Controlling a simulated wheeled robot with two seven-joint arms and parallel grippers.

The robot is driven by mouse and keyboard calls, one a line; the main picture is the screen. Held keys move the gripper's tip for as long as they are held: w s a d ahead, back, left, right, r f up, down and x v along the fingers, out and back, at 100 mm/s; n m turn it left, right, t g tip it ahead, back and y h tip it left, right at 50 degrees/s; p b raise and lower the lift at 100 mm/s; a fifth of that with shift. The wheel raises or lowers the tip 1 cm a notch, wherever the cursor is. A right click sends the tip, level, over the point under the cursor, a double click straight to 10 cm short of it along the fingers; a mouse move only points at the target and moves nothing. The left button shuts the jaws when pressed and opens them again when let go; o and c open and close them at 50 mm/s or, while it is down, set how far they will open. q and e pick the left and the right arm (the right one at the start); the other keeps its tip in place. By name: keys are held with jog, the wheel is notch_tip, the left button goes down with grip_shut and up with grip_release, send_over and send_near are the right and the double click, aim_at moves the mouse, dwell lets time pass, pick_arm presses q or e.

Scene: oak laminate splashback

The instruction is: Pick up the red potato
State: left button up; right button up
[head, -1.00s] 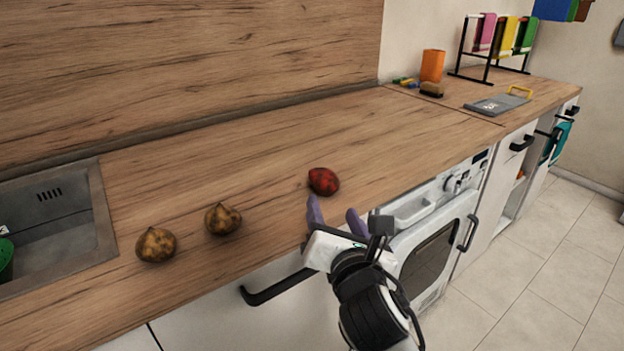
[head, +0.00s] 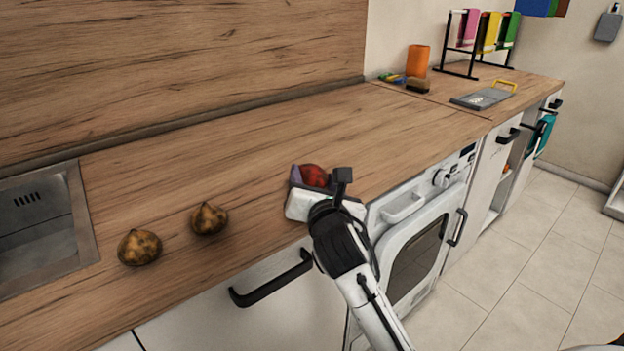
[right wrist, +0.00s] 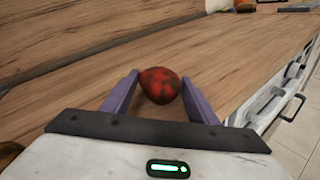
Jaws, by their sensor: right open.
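The red potato (head: 313,175) lies on the wooden counter near its front edge, partly hidden behind my right gripper (head: 314,181) in the head view. In the right wrist view the red potato (right wrist: 160,85) sits between the tips of the two purple fingers of my right gripper (right wrist: 160,92). The fingers are open, one on each side of it. Whether either finger touches it, I cannot tell. My left gripper is not in view.
A washing machine (head: 415,250) is under the counter. An orange cup (head: 417,61) and a rack (head: 480,40) stand far right. The counter behind the red potato is clear.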

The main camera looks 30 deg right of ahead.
jog(key=c, duration=0.8)
jog(key=shift+o, duration=0.2)
jog(key=shift+r, duration=0.15)
